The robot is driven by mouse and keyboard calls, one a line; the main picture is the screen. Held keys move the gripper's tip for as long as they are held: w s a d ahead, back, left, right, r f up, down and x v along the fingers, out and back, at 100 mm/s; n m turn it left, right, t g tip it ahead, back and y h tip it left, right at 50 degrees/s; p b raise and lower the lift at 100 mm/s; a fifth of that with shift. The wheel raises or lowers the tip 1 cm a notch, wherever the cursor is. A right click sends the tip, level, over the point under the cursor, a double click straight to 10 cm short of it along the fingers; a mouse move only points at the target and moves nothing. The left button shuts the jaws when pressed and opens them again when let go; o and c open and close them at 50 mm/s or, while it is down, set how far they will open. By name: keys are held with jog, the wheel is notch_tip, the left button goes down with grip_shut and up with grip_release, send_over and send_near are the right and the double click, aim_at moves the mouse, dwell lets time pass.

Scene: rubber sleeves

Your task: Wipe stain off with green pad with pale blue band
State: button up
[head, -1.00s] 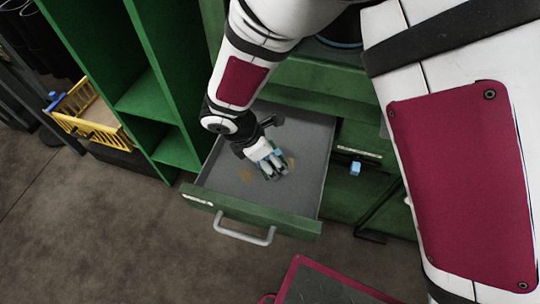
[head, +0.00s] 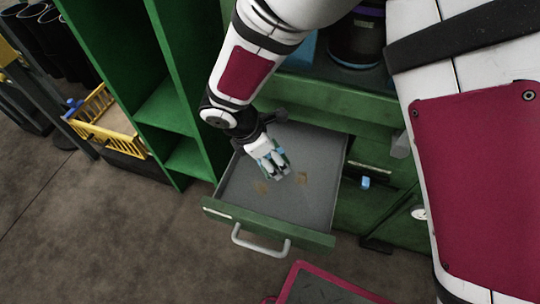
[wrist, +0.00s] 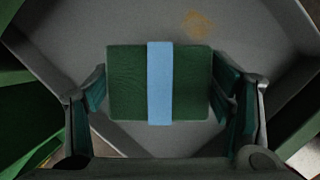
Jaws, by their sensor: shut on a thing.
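A green pad with a pale blue band (wrist: 127,85) sits between the two fingers of my gripper (wrist: 160,92) in the wrist view, the band running across its middle. My gripper is shut on the pad's two sides. In the head view my gripper (head: 275,163) is over the grey floor of an open green drawer (head: 270,225). A brown stain (wrist: 197,25) shows beyond the pad in the wrist view. In the head view, brown stains lie on the drawer floor right of the gripper (head: 302,178) and nearer the drawer front (head: 262,188). I cannot tell whether the pad touches the floor.
The drawer's side walls and front enclose the gripper. A green cabinet (head: 375,205) stands to the right, with a small blue object (head: 365,183) at its front. Green shelving (head: 165,105) and a yellow crate (head: 100,135) are at left. A red-edged object (head: 300,275) is in front.

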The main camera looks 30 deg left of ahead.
notch_tip(320, 180, up, 2)
jog(key=shift+r+p, duration=0.1)
jog(key=shift+p, duration=0.5)
